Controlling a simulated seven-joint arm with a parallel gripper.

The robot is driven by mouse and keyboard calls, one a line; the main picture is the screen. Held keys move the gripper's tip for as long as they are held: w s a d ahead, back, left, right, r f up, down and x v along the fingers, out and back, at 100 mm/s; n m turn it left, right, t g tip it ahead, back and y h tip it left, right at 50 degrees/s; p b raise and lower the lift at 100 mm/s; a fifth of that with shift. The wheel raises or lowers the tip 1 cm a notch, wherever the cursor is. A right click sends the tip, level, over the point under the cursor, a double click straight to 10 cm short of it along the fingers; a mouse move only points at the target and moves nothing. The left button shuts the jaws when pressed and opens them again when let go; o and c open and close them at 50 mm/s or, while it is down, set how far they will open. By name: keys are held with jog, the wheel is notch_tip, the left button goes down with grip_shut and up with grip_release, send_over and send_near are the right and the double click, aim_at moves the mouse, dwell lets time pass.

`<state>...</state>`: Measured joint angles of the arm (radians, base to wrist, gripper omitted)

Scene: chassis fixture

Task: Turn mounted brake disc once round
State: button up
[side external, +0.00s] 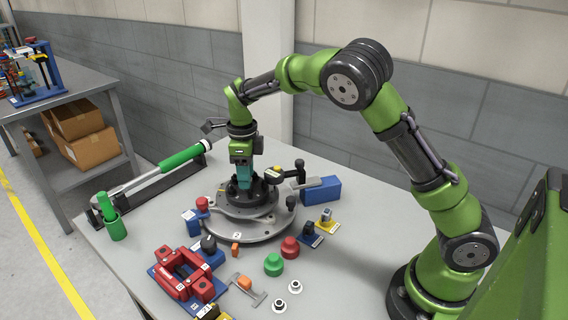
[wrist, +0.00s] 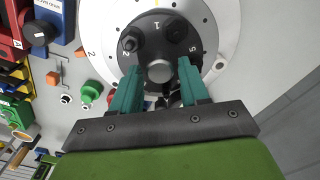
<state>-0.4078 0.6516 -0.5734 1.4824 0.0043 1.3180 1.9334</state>
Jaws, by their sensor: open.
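The brake disc (wrist: 205,22) is a pale grey ring with small holes around a black hub (wrist: 150,20) marked with numbers. In the side view the disc (side external: 222,207) lies flat on a round grey base, partly hidden by my arm. Two dark bolt-like knobs stand on the hub, and a grey round stub (wrist: 159,71) is at its centre. My gripper (wrist: 159,66) has teal fingers, open, one on each side of the stub. In the side view my gripper (side external: 243,186) points straight down onto the hub. I cannot tell whether the fingers touch anything.
Around the base (side external: 237,237) stand a blue block (side external: 321,190) with a black-handled clamp, a red knob (side external: 290,247), a green knob (side external: 274,264) and a red fixture (side external: 184,274). A long green-handled tool (side external: 182,157) lies behind left. The table's right side is mostly clear.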

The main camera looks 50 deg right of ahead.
jog(key=m, duration=0.3)
jog(key=shift+m, duration=0.3)
jog(key=m, duration=0.4)
jog(key=c, duration=0.7)
